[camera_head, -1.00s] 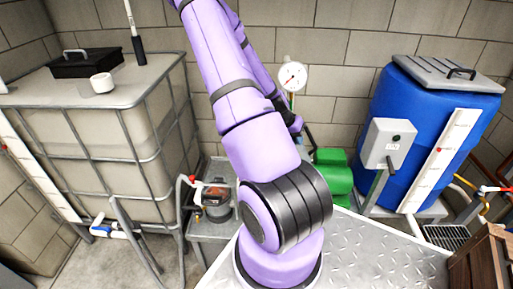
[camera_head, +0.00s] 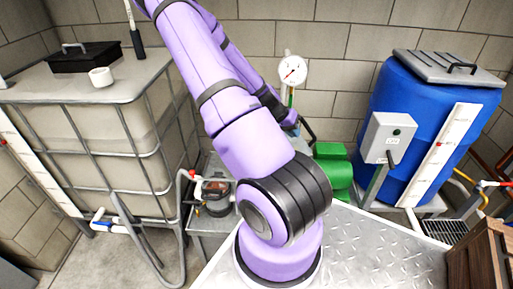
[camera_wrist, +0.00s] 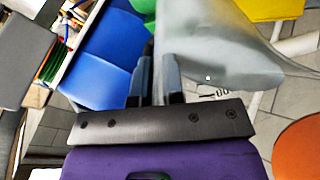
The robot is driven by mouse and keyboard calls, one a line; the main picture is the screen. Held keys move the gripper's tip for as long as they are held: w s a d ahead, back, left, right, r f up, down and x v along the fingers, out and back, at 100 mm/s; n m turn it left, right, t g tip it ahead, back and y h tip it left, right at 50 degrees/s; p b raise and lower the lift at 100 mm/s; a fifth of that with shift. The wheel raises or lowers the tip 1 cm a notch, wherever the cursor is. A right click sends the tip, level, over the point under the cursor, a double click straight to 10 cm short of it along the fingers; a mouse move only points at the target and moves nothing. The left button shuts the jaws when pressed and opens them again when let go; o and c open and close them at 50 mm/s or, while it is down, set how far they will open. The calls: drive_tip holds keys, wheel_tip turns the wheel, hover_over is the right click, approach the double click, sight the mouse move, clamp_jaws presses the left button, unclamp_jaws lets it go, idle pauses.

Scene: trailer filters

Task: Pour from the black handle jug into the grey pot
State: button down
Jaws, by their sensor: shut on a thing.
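In the wrist view, my gripper (camera_wrist: 158,70) is shut, its two grey fingers close together beside a pale grey, translucent body (camera_wrist: 215,45) that looks like the jug. The jug appears tilted; its handle between the fingers, its mouth and its contents cannot be made out. The jug is apart from the pot.
A caged tank (camera_head: 150,120) stands at left with a black case (camera_head: 84,60) and white cup (camera_head: 101,77) on top. A green motor (camera_head: 333,170) sits behind my arm. A blue drum (camera_head: 428,110) and control box (camera_head: 388,138) stand at right. A pipe rises left of the pot.

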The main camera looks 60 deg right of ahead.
drive_tip(key=shift+w+a+r+g+p, duration=0.1)
drive_tip(key=shift+w+r+g+p, duration=0.15)
drive_tip(key=shift+p, duration=0.3)
drive_tip(key=shift+w+a+r+g+h, duration=0.25)
drive_tip(key=shift+w+r+g+h, duration=0.05)
drive_tip(key=shift+r+g+h, duration=0.3)
drive_tip(key=shift+w+a+r+g+h, duration=0.2)
drive_tip(key=shift+w+r+g+h, duration=0.15)
drive_tip(key=shift+r+g+h, duration=0.25)
drive_tip(key=shift+w+a+r+g+h, duration=0.3)
drive_tip(key=shift+r+g+h, duration=0.15)
drive_tip(key=shift+g, duration=0.2)
idle(5.6)
